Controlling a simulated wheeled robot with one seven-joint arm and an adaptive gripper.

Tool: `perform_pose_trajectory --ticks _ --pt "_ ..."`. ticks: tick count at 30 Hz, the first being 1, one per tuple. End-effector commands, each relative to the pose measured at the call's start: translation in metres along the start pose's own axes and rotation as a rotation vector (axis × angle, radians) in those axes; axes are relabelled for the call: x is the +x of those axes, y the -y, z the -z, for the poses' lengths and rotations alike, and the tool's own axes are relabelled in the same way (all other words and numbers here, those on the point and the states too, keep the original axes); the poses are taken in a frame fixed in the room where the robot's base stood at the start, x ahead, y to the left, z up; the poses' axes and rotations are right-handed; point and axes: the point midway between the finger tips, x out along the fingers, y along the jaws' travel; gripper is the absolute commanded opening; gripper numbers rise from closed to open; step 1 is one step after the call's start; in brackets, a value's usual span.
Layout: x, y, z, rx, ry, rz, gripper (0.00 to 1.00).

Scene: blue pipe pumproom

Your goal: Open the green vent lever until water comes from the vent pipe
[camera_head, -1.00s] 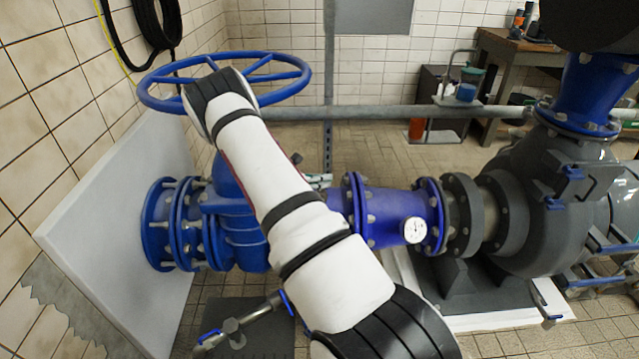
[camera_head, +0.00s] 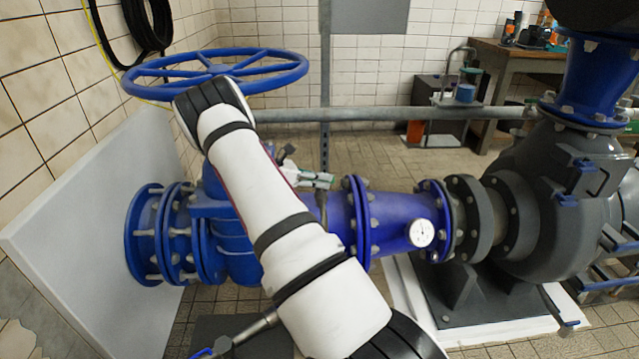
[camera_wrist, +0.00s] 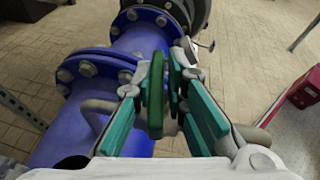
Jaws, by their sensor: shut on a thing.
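The green vent lever (camera_wrist: 156,92) stands upright in the middle of the wrist view, above the blue pipe. My gripper (camera_wrist: 166,88) has its teal-padded fingers on either side of the lever and is shut on it. In the head view my gripper (camera_head: 318,181) shows just right of my white arm, over the blue pipe (camera_head: 335,222). A bent grey tube (camera_wrist: 93,112), perhaps the vent pipe, shows left of the fingers in the wrist view. I see no water. My arm hides the lever's base in the head view.
A big blue handwheel (camera_head: 215,72) is behind my arm at the upper left, above a blue valve body. A white gauge (camera_head: 421,232) and the dark grey pump (camera_head: 560,190) are to the right. A grey horizontal pipe (camera_head: 400,113) runs behind.

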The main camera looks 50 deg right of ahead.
Motion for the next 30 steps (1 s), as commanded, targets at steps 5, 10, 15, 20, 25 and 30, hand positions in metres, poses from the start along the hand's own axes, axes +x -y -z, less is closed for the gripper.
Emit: perform_pose_trajectory --ticks 5,10,15,20,25,30 --pt "-0.0038 -0.0063 -0.0027 0.009 -0.003 -0.020 0.00" --pt "-0.0038 -0.0061 -0.0028 0.008 -0.003 -0.019 0.30" --pt "-0.0026 -0.0041 -0.0017 0.006 -0.002 -0.013 0.30" --pt "-0.0019 -0.0028 -0.0017 0.002 -0.002 -0.014 0.30" --pt "-0.0017 -0.0013 -0.0040 -0.013 0.001 -0.053 0.30" --pt "-0.0016 0.0003 -0.0056 -0.042 0.002 -0.131 0.30"
